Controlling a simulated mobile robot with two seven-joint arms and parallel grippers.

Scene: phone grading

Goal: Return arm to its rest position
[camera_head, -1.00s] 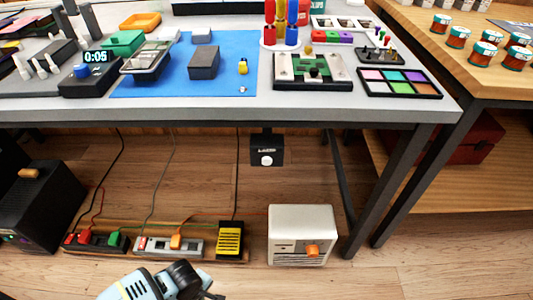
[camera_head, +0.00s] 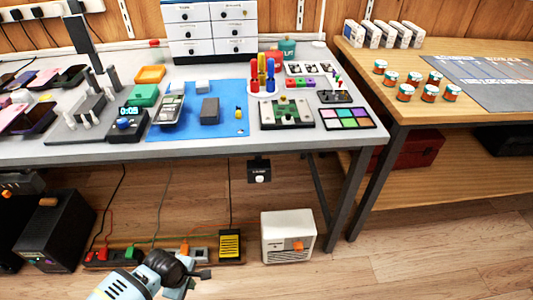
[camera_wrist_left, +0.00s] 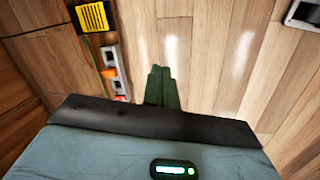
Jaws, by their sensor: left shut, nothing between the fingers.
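My left gripper (camera_head: 205,274) is low in front of the grey workbench (camera_head: 190,148), at the bottom of the head view, above the wooden floor. Its fingers are together with nothing between them. In the left wrist view the closed fingers (camera_wrist_left: 160,87) point over bare floorboards. My right gripper does not show in any view.
The workbench carries a blue mat (camera_head: 232,120), a timer (camera_head: 127,124) and phones. Below stand a white heater-like box (camera_head: 288,236), a yellow-black box (camera_head: 229,246) and power strips (camera_head: 110,256). A wooden table (camera_head: 400,105) stands right. Floor at lower right is clear.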

